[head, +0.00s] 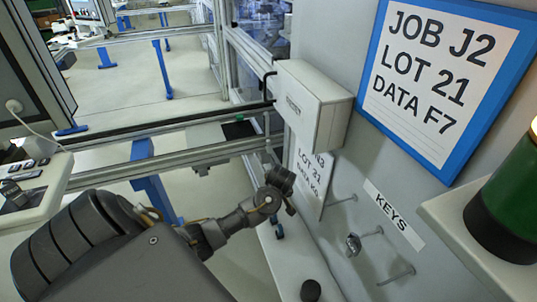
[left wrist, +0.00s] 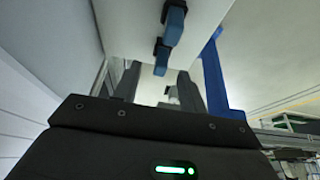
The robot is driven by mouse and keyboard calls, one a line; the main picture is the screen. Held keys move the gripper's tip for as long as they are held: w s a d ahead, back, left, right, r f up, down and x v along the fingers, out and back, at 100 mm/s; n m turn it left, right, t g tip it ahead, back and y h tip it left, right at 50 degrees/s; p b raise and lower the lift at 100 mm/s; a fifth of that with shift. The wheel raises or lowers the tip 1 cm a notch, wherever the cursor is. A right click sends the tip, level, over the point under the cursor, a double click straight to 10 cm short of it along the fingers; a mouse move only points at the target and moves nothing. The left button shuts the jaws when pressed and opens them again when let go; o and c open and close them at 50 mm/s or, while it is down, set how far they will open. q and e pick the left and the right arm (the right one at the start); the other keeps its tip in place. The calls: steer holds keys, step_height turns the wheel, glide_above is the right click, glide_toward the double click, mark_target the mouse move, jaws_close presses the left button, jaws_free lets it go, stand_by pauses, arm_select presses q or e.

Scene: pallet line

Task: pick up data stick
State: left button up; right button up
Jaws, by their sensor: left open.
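In the left wrist view, two small blue pieces with dark parts, one at the top (left wrist: 174,20) and one lower (left wrist: 160,57), show against a white surface; they look like data sticks, but I cannot tell for sure. The lower one appears between and just beyond the fingers of my left gripper (left wrist: 158,84), which is open with nothing seen held. In the head view my left gripper (head: 281,184) is at the end of the arm, beside the white panel, its fingers hard to make out. A small blue piece (head: 278,231) shows just below it. My right gripper is out of view.
Pegs with keys (head: 353,244), a KEYS label (head: 393,215), a grey box (head: 312,105) and a blue-framed job sign (head: 445,75) are on the wall. A green beacon (head: 508,195) stands right.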

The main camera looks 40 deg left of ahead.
arm_select(q)
steer(key=shift+a+f+p, duration=0.25)
steer(key=shift+f+p, duration=0.05)
steer(key=shift+p, duration=0.05)
steer(key=x, duration=0.1)
steer(key=p+x, duration=0.1)
steer(key=x, duration=0.1)
steer(key=shift+w+a+f, duration=0.1)
steer(key=shift+w+a, duration=0.1)
steer(key=shift+a, duration=0.25)
steer(key=shift+w+a+f, duration=0.1)
steer(key=shift+f, duration=0.35)
jaws_close()
